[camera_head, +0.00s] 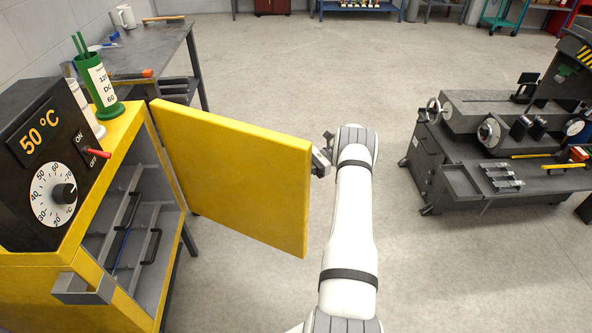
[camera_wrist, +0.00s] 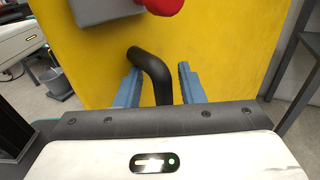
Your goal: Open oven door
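The yellow oven door (camera_head: 235,170) stands wide open in the head view, swung out from the yellow oven (camera_head: 120,145), whose interior shows. My gripper (camera_head: 325,155) is at the door's free edge, on its outer side, and is partly hidden there. In the wrist view, the black bent door handle (camera_wrist: 156,70) comes off the yellow door face (camera_wrist: 225,50). My gripper's blue fingers (camera_wrist: 158,85) stand on either side of the handle, with gaps visible, so the gripper is open around it. The handle is hidden in the head view.
A control box (camera_head: 45,160) with a dial and red switch sits on the oven, beside a green holder (camera_head: 98,88) with rods. A workbench (camera_head: 150,55) stands behind. A grey machine (camera_head: 490,135) is at the right. Floor between is clear.

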